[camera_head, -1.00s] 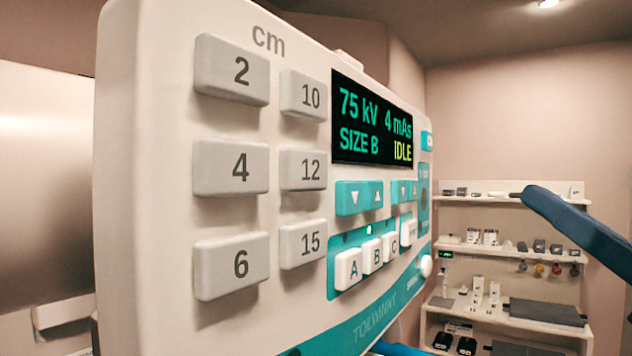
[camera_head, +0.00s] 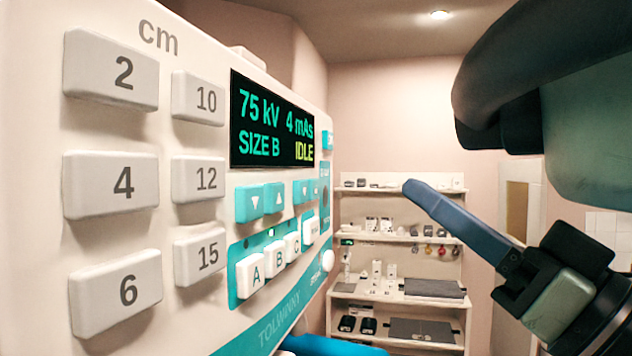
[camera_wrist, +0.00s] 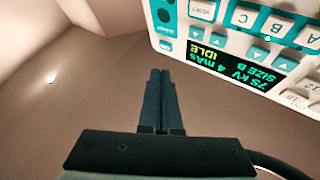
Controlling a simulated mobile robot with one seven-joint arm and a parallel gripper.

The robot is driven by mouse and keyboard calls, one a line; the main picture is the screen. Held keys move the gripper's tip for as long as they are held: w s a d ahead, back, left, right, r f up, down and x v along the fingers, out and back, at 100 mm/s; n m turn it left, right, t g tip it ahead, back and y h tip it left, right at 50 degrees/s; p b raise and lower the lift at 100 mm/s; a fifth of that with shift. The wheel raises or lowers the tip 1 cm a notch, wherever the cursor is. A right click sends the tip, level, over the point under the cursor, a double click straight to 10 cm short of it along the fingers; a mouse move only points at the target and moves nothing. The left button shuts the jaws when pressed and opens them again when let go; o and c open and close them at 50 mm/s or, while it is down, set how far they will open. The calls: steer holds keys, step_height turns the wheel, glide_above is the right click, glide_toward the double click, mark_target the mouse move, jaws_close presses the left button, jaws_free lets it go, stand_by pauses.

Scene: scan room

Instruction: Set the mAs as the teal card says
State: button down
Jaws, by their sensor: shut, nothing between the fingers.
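The white control panel (camera_head: 120,228) fills the left of the head view. Its display (camera_head: 271,122) reads 75 kV, 4 mAs, SIZE B, IDLE. It shows upside down in the wrist view (camera_wrist: 232,62). Under the mAs reading is a small pair of teal arrow keys (camera_head: 306,191), down on the left and up on the right. A similar pair (camera_head: 261,201) sits under the kV reading. My gripper (camera_head: 411,189) is shut and empty, apart from the panel, to its right. Its closed fingers also show in the wrist view (camera_wrist: 160,76). I cannot make out a teal card.
Grey number keys (camera_head: 123,186) line the panel's left. A shelf unit (camera_head: 400,240) with small items stands behind. Open air lies between my fingers and the panel.

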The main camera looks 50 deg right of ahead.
steer(key=w+a+p, duration=0.1)
steer(key=w+a, duration=0.2)
steer(key=w, duration=0.2)
steer(key=shift+w, duration=0.3)
stand_by(1.9)
steer(key=shift+w+a, duration=0.15)
steer(key=shift+w, duration=0.2)
steer(key=shift+w+a, duration=0.15)
steer(key=shift+w, duration=0.2)
stand_by(0.7)
steer(key=shift+s+d+b, duration=0.3)
steer(key=shift+s+d, duration=0.05)
steer(key=shift+s, duration=0.35)
steer(key=shift+s, duration=0.1)
steer(key=shift+s+d+b, duration=0.2)
steer(key=shift+s+d, duration=0.2)
steer(key=shift+s, duration=0.3)
steer(key=shift+s+d+b, duration=0.25)
steer(key=shift+s+d, duration=0.1)
steer(key=shift+s, duration=0.4)
steer(key=shift+s+d+b, duration=0.2)
steer(key=shift+s+d, duration=0.2)
steer(key=shift+s, duration=0.3)
stand_by(1.0)
